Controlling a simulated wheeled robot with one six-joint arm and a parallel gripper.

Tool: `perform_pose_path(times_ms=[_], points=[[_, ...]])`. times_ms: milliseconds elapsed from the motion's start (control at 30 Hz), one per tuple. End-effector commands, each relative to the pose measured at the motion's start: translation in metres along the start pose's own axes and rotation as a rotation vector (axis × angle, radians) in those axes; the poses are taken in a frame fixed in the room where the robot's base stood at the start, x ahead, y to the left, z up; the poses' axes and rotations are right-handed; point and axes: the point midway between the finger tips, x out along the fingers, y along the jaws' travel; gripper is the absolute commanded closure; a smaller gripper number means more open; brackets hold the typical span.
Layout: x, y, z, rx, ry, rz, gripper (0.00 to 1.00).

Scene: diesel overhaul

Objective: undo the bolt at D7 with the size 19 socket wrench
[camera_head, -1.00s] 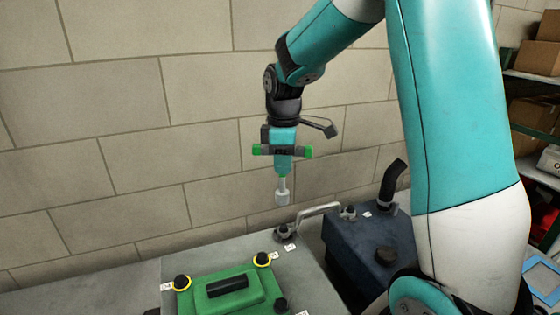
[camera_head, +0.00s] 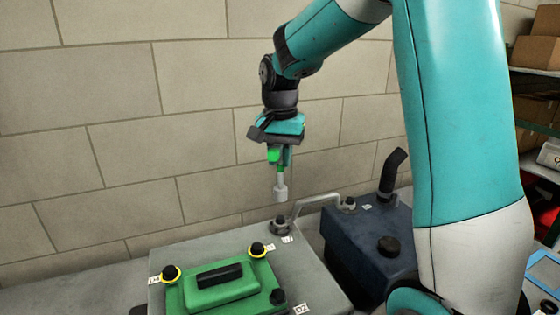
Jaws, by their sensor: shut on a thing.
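My gripper (camera_head: 277,142) is shut on the green-handled socket wrench (camera_head: 280,180), which hangs upright with its pale socket pointing down. The wrench handle is seen nearly end-on and partly hidden by the gripper. The socket is in the air just above a dark bolt (camera_head: 280,223) on the grey engine top, with a gap between them. A small label (camera_head: 288,239) beside this bolt seems to read D7, but it is blurred. The size mark on the wrench cannot be read.
A bent metal pipe (camera_head: 318,198) runs right to a dark blue tank (camera_head: 370,250). A block wall stands behind.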

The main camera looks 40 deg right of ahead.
Motion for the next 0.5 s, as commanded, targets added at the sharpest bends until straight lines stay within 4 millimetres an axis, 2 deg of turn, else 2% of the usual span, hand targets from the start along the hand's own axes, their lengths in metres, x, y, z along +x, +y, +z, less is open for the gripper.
perform_pose_path(times_ms=[500], points=[[0.012,0.0,0.0,0.873,-0.002,0.002,1.0]])
